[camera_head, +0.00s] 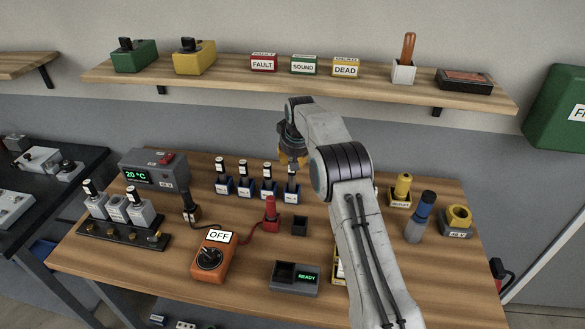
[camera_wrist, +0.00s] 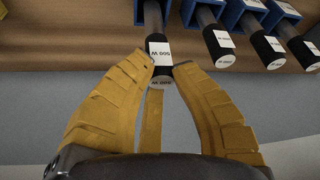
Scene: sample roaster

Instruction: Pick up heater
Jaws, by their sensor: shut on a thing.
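The heater (camera_wrist: 157,45) is a grey metal rod with a black end cap and a white label reading 500 W. My gripper (camera_wrist: 168,68) has its yellow fingers closed on the labelled cap end. In the head view my gripper (camera_head: 292,161) is over the rightmost blue holder (camera_head: 291,197) of the row, and its fingers hide the heater's top. The grey shaft (camera_head: 292,182) shows between the fingers and the holder. The heater looks upright and its lower end appears to be in the holder.
Three similar heaters (camera_head: 267,172) stand in blue holders left of mine, the nearest close by. In front are a red plug (camera_head: 271,211), a small dark socket (camera_head: 300,225), an orange OFF switch box (camera_head: 213,256) and a READY box (camera_head: 296,279). A shelf (camera_head: 220,82) runs above.

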